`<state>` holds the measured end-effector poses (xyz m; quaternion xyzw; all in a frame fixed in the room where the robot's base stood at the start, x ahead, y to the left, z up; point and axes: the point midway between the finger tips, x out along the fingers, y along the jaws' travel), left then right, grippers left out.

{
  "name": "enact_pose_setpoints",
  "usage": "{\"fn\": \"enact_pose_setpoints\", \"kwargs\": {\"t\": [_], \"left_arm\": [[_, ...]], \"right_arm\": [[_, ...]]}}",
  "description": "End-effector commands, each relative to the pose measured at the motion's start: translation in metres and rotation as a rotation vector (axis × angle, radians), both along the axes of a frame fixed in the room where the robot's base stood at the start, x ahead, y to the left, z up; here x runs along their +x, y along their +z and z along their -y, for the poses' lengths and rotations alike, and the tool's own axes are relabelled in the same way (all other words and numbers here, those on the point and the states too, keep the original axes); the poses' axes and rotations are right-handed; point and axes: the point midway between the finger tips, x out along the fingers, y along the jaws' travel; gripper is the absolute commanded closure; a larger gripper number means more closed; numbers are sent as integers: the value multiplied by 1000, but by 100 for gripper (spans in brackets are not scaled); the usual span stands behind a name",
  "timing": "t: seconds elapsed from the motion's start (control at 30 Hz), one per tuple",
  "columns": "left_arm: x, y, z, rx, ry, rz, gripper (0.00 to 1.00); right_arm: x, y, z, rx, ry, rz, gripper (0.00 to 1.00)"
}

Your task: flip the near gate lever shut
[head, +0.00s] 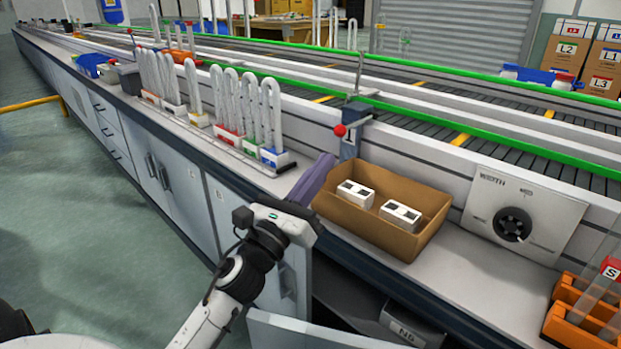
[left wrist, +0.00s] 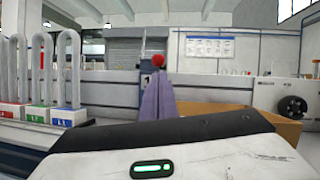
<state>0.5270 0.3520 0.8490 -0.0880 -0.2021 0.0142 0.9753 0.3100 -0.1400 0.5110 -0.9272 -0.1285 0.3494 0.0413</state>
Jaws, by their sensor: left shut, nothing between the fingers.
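The near gate lever has a red ball knob (head: 340,130), which sticks out toward me from a blue-grey bracket (head: 350,146) at the conveyor's near side. A thin metal rod (head: 359,72) stands up above the bracket. My left gripper (head: 327,163) has purple fingers that are shut and empty. It points toward the bracket, below and left of the knob, and looks apart from it. In the left wrist view the red knob (left wrist: 159,60) shows just above the purple fingertips (left wrist: 158,77). The depth gap is hard to judge. My right gripper is not in view.
A cardboard box (head: 400,242) with two white blocks stands right of my left gripper. A rack of white looped tubes (head: 245,110) stands to the left. A width dial panel (head: 520,215) and an orange rack (head: 580,318) are farther right. A cabinet door (head: 300,332) hangs open below.

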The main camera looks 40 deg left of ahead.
Motion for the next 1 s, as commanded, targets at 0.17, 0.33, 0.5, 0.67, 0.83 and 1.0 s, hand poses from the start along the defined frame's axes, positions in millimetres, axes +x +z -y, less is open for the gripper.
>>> {"fn": "enact_pose_setpoints", "kwargs": {"t": [0.17, 0.33, 0.5, 0.67, 0.83, 1.0], "left_arm": [[25, 11, -1, -1, -1, 0, 100], [35, 15, -3, 0, 1, -1, 100], [36, 14, -2, -1, 0, -1, 100], [36, 15, -2, -1, 0, -1, 100], [38, 18, -1, 0, -4, -8, 100], [48, 28, 6, 4, -15, -39, 100]], "right_arm": [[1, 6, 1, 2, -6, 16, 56], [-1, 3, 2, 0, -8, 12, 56], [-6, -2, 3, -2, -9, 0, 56], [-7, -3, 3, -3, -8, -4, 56], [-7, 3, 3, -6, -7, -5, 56], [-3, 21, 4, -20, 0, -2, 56]]}}
